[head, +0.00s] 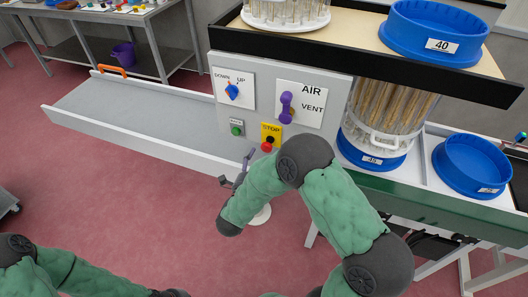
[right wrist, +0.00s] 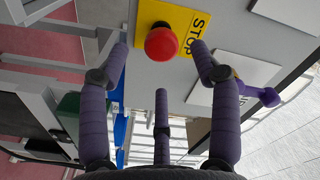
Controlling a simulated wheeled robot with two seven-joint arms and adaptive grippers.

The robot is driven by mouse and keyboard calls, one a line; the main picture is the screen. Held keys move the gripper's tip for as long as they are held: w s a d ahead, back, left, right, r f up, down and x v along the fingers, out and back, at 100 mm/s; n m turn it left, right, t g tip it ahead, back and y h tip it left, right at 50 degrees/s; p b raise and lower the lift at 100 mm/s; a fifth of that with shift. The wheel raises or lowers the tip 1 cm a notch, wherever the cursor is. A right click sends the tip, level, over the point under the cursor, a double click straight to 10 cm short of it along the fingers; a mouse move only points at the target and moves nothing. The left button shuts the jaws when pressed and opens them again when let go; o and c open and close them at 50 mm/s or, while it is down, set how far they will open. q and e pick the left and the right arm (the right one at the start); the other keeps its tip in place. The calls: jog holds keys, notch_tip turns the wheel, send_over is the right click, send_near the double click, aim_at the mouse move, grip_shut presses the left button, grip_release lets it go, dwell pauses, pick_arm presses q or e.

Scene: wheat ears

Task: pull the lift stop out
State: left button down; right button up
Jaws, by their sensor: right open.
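The lift stop is a red mushroom button (head: 267,146) on a yellow plate marked STOP (head: 272,130), low on the grey panel in the head view. In the right wrist view the red button (right wrist: 161,43) stands out from the yellow plate (right wrist: 186,22), which looks turned on its side. My right gripper (head: 240,168) is in front of and below the button in the head view. Its purple fingers (right wrist: 160,48) are spread open in the wrist view, with the button seen between the tips and nothing held. Contact with the button cannot be told.
Above the stop are a blue DOWN/UP knob (head: 232,91) and a purple AIR/VENT handle (head: 286,108). A green button (head: 237,128) sits just left. Blue sieves (head: 473,165) and a clear cylinder of wheat ears (head: 386,108) stand right. Floor in front is open.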

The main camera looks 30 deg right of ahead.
jog(key=v, duration=0.6)
jog(key=shift+a+f, duration=0.1)
dwell(0.4)
jog(key=w+a+f+n+g+y, duration=0.1)
jog(key=a+f+n+y, duration=0.3)
jog(key=f, duration=0.5)
jog(key=w+a+f+n+g+y, duration=0.1)
jog(key=f+n+y, duration=0.45)
jog(key=f, duration=0.35)
jog(key=s+a+f+n+g+y, duration=0.3)
jog(key=s+f, duration=0.3)
jog(key=s, duration=0.3)
jog(key=s+a+f+n+g+y, duration=0.4)
jog(key=s+a+f+g+y, duration=0.1)
jog(key=s, duration=0.5)
jog(key=shift+a+f+g, duration=0.25)
jog(key=shift+f+g, duration=0.15)
jog(key=shift+g, duration=0.3)
